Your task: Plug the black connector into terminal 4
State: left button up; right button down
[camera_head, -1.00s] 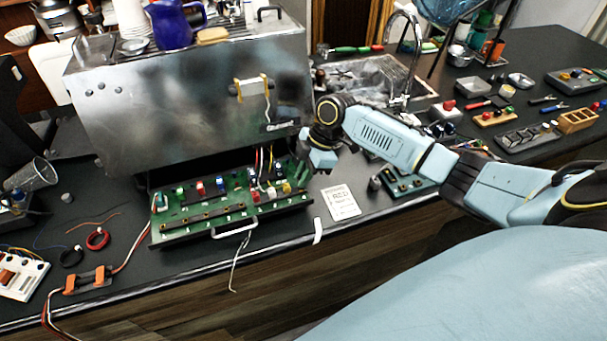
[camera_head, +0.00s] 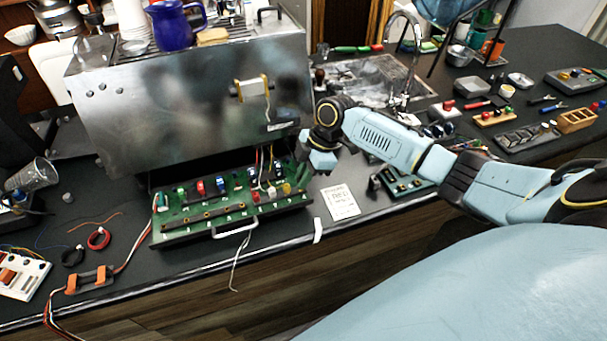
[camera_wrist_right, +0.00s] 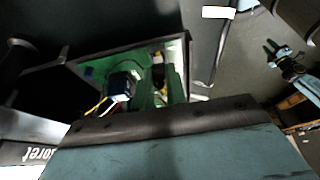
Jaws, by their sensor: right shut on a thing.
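The green terminal board (camera_head: 190,232) lies at the front of the brewer, with several coloured plugs along it, among them a red one (camera_head: 201,187) and a blue one (camera_head: 220,184). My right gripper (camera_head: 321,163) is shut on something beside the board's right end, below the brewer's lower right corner. The thing in its jaws is hidden, so I cannot tell whether it is the black connector. The right wrist view shows part of the board (camera_wrist_right: 172,84) and a dark blue-black block (camera_wrist_right: 122,86) with thin wires beside it. The terminal numbers are too small to read. My left gripper is not in view.
The steel brewer (camera_head: 190,105) stands behind the board; loose wires hang from it. A card (camera_head: 341,202) lies to the board's right. A red ring (camera_head: 98,238) and an orange-ended holder (camera_head: 90,280) lie left. Tools and a sink fill the right.

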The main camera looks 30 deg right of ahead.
jog(key=shift+f, duration=0.55)
dwell(0.9)
dwell(0.6)
jog(key=c, duration=1.3)
grip_release()
jog(key=shift+c, duration=0.2)
jog(key=b+v, duration=0.1)
jog(key=v, duration=1.2)
jog(key=shift+d, duration=0.15)
